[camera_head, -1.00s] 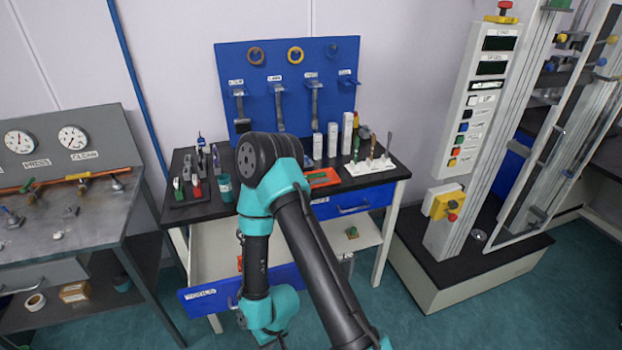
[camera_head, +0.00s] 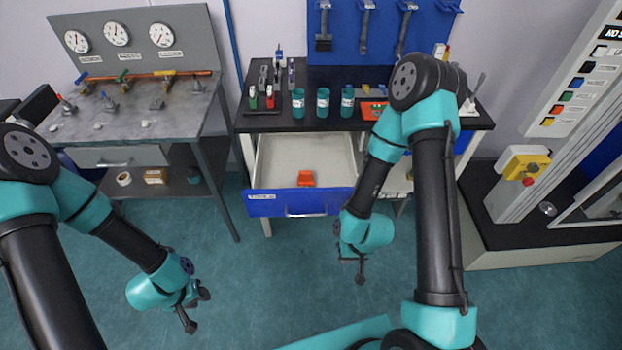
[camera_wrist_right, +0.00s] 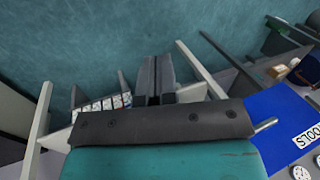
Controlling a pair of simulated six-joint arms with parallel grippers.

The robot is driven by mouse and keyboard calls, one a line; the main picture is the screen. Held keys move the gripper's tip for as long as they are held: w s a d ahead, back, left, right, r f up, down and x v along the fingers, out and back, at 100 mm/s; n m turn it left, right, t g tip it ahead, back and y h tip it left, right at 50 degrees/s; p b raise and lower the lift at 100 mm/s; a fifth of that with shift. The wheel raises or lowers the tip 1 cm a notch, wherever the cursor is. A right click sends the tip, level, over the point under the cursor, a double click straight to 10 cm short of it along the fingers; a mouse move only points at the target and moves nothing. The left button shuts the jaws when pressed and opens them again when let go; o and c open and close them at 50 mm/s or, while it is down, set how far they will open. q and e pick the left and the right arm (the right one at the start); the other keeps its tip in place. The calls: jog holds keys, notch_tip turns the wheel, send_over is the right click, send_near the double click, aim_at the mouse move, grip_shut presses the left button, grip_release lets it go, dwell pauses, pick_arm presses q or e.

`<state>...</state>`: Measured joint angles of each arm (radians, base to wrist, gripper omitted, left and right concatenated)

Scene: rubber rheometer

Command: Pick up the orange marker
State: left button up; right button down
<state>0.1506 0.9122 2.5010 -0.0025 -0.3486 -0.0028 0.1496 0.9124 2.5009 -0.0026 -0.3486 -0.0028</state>
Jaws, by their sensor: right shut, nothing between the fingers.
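I cannot make out an orange marker for certain. An orange-red block-like object (camera_head: 305,178) lies in the open drawer (camera_head: 285,203), and a small green item (camera_head: 253,98) and red item (camera_head: 270,97) stand on a dark rack at the table's left. My right gripper (camera_head: 359,272) hangs in front of the table, right of the drawer, pointing down. Its fingers (camera_wrist_right: 154,78) are together and empty in the right wrist view. My left gripper (camera_head: 194,308) hangs low over the floor at lower left, away from objects; its jaw opening is unclear.
Several teal jars (camera_head: 298,103) stand on the black table. An orange-red flat item (camera_head: 373,110) lies partly behind my right arm. A gauge bench (camera_head: 130,125) stands left, a tall machine (camera_head: 560,150) right. The floor between is free.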

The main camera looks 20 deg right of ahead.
jog(key=c, duration=1.9)
grip_release()
jog(key=o, duration=1)
